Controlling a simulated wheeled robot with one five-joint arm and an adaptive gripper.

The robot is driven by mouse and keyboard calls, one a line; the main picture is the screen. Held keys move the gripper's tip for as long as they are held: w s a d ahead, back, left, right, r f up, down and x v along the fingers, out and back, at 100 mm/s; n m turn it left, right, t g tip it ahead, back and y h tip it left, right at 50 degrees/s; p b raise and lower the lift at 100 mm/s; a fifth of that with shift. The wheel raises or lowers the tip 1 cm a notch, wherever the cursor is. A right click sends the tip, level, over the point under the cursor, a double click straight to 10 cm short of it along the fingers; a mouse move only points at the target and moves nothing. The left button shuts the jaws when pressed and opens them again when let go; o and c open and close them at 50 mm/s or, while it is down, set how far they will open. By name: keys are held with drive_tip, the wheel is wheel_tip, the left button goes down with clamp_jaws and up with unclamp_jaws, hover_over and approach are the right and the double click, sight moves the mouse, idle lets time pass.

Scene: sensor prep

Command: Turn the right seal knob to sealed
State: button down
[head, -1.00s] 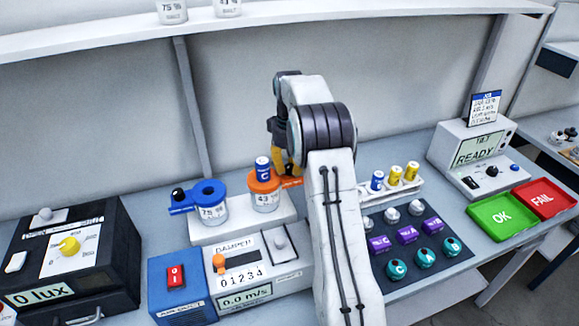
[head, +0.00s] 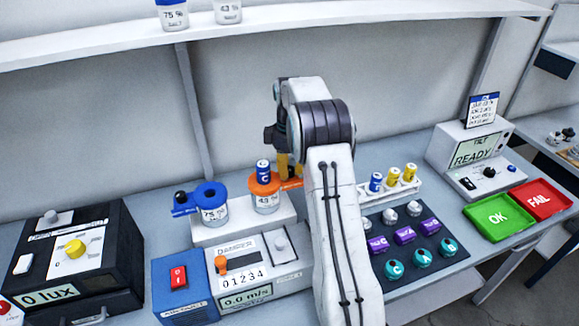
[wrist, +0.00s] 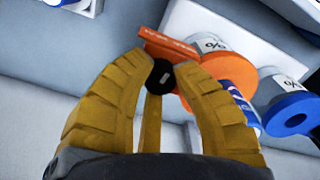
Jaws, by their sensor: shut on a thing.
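The right seal is an orange ring (head: 264,183) with an arm reaching right, on the jar marked 43 (head: 265,203). A blue cylinder (head: 263,168) stands upright in the ring. The seal's black knob (wrist: 162,72) shows in the wrist view at the end of the orange arm (wrist: 168,42). My gripper (wrist: 162,75) has its yellow fingers closed on both sides of this knob. In the head view the knob is hidden behind my arm. The left seal is blue (head: 208,190), on the jar marked 75, with its black knob (head: 180,197) to the left.
Both jars stand on a white block (head: 240,230). The damper box (head: 258,262) and blue switch box (head: 182,285) are in front. A rack of cylinders (head: 398,188) and a dark mat (head: 440,245) lie right of my arm.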

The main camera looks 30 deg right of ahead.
sight(289, 168)
drive_tip(key=n+p, duration=0.1)
drive_tip(key=n, duration=0.4)
drive_tip(key=shift+s+f+n, duration=0.1)
drive_tip(key=shift+f+n, duration=0.05)
drive_tip(key=shift+n, duration=0.15)
drive_tip(key=n, duration=0.4)
drive_tip(key=shift+n, duration=0.6)
drive_tip(key=c, duration=1)
unclamp_jaws()
drive_tip(key=shift+o, duration=0.3)
drive_tip(key=shift+r, duration=0.2)
wheel_tip(289, 168, up, 12)
drive_tip(key=shift+f, duration=0.15)
